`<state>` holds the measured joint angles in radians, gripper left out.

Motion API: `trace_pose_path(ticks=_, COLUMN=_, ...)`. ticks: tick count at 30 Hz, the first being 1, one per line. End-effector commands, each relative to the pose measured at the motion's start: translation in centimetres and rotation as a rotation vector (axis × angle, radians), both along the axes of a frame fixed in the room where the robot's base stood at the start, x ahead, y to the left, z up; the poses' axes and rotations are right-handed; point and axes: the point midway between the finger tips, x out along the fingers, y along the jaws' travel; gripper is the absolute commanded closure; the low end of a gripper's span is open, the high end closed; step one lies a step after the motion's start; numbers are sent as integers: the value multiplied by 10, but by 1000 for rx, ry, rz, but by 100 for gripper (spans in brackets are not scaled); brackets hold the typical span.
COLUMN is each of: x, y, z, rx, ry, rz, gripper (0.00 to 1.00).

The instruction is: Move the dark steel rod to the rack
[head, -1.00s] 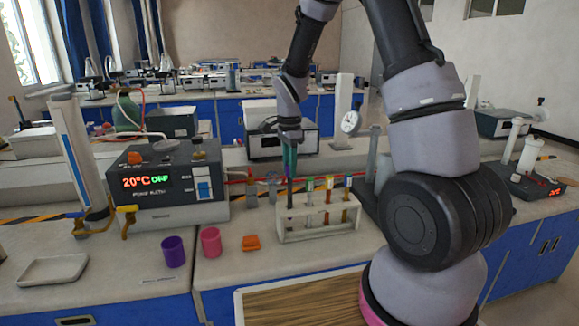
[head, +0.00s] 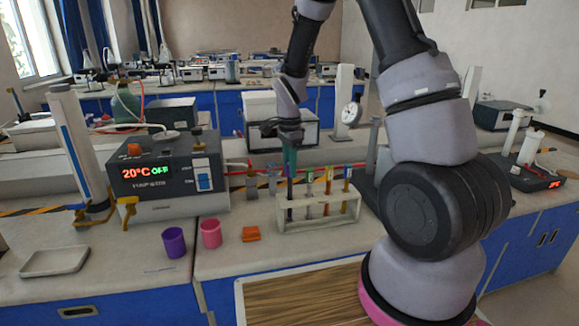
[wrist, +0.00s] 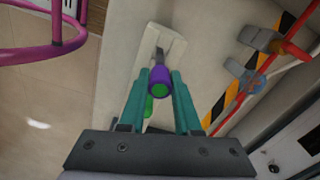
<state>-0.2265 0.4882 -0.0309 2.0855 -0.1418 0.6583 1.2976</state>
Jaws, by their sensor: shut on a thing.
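My gripper (head: 290,165) has teal fingers and is shut on an upright, dark, slim rod (head: 289,207). The rod's lower part is at the left end of the white rack (head: 318,225), inside its frame as far as I can tell. In the wrist view my gripper (wrist: 160,100) shows its fingers on both sides of a purple cylindrical end (wrist: 160,78) with a green centre. The pale top of the rack (wrist: 173,45) shows beyond it. The rod's tip is not clear.
A purple cup (head: 174,243), a pink cup (head: 211,234) and an orange block (head: 251,234) stand left of the rack. The heater box (head: 168,185) is further left. A dial gauge (head: 351,114) on a stand is behind right.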

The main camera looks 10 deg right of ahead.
Motion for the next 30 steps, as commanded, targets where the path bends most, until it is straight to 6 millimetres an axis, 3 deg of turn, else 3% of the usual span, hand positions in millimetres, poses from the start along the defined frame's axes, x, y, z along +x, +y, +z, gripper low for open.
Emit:
trace_pose_path(ticks=15, x=0, y=0, z=-25, rx=0, ry=1, rz=0, gripper=100)
trace_pose_path(ticks=16, x=0, y=0, z=-24, rx=0, ry=0, rz=0, gripper=57)
trace_pose_path(ticks=18, x=0, y=0, z=-24, rx=0, ry=0, rz=0, gripper=33)
trace_pose_path(ticks=25, x=0, y=0, z=-24, rx=0, ry=1, rz=0, gripper=33)
trace_pose_path(ticks=27, x=0, y=0, z=-24, rx=0, ry=1, rz=0, gripper=8)
trace_pose_path(ticks=30, x=0, y=0, z=-24, rx=0, ry=1, rz=0, gripper=8)
